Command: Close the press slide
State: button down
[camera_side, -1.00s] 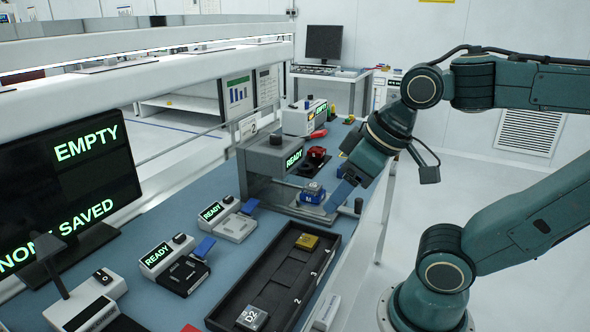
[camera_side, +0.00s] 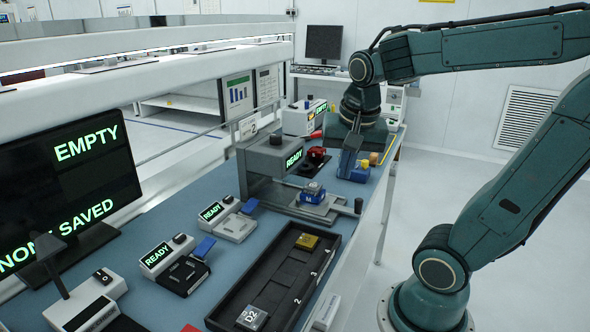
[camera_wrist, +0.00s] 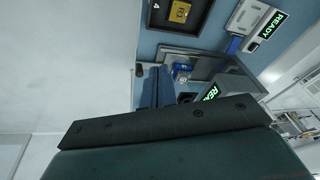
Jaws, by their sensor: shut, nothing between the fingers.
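The press (camera_side: 272,160) is a grey machine with a green READY display. Its slide (camera_side: 312,212) is a flat metal plate extending out to the right, with a dark post (camera_side: 358,205) at its outer end. A blue block with a metallic top (camera_side: 312,191) sits on the slide. It also shows in the wrist view (camera_wrist: 182,70), beside the slide plate (camera_wrist: 207,62). My gripper (camera_side: 345,176) points down, shut and empty, with blue fingers. In the side view it appears just behind the slide's outer end; contact cannot be told. Its fingers (camera_wrist: 155,80) also show in the wrist view.
A dark tray (camera_side: 240,290) with a gold block (camera_side: 307,241) and a grey D2 block (camera_side: 252,317) lies in front of the press. Two READY stations (camera_side: 235,228) (camera_side: 160,256) stand to its left. Red and black parts (camera_side: 314,160) lie behind the slide.

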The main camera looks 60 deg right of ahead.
jog(key=s+d+f+m+g, duration=0.1)
jog(key=d+f+m+g, duration=0.1)
jog(key=d+m, duration=0.5)
jog(key=s+d+f+m+g+y, duration=0.1)
jog(key=s+d+f+m+g, duration=0.1)
jog(key=d+m, duration=0.5)
jog(key=m+g, duration=0.1)
jog(key=m, duration=0.5)
jog(key=shift+f+g, duration=0.25)
jog(key=shift+g, duration=0.15)
jog(key=shift+d+f, duration=0.1)
notch_tip(320, 180, down, 9)
jog(key=shift+w, duration=0.45)
